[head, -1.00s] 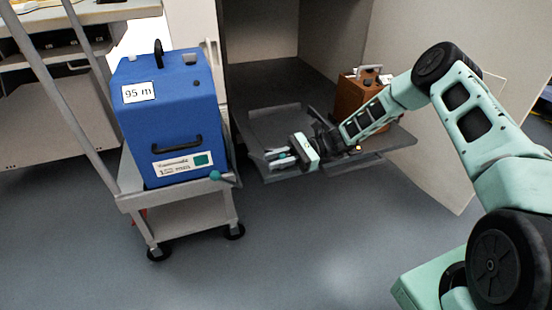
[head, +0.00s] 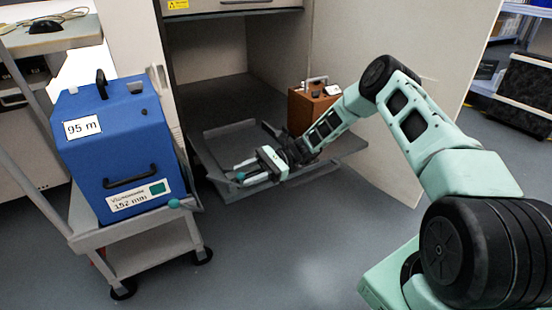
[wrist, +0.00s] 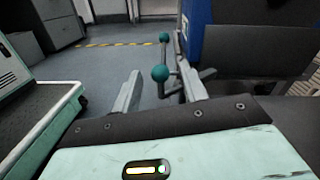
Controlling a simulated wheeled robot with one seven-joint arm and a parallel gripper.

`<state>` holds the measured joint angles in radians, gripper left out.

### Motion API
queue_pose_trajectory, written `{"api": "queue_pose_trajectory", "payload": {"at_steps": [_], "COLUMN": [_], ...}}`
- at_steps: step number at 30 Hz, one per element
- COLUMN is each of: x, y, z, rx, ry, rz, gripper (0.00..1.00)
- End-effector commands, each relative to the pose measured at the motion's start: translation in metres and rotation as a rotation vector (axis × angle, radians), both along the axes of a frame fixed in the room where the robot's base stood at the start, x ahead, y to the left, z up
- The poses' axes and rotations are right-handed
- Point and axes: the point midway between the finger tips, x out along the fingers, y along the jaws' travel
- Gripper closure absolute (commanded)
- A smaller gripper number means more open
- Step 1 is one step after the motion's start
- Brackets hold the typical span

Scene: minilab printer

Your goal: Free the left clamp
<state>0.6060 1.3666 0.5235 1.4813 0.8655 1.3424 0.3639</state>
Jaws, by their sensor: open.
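Two teal ball-ended clamp levers show. One lever (head: 174,203) stands at the front right corner of the cart. Another teal ball (head: 240,176) shows at my gripper's fingertips. In the wrist view, the nearer ball (wrist: 160,73) on its thin rod appears between my finger ends, and the farther ball (wrist: 164,37) stands behind it. I cannot tell which is the left clamp, nor whether a finger touches it. My gripper (head: 238,174) is open, low over the front of the grey tray (head: 215,140); its fingers also show in the wrist view (wrist: 160,88).
A blue machine (head: 125,150) labelled "95 m" sits on the grey wheeled cart (head: 140,238) at left. A brown box (head: 305,107) stands on the tray's far right. The floor in front is clear.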

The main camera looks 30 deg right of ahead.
Motion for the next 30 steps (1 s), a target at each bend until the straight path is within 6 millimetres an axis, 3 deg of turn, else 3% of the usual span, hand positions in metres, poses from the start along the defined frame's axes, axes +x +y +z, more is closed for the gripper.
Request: {"api": "queue_pose_trajectory", "payload": {"at_steps": [9, 15, 21, 30], "x": [0.005, 0.007, 0.008, 0.008], "y": [-0.077, -0.114, -0.132, -0.135], "z": [0.002, 0.0, 0.0, 0.0], "rx": [-0.002, -0.002, -0.001, -0.001], "ry": [0.001, 0.001, 0.001, 0.001], "rz": [-0.004, -0.002, 0.0, 0.0], "gripper": [0.57, 0.57, 0.57, 0.57]}}
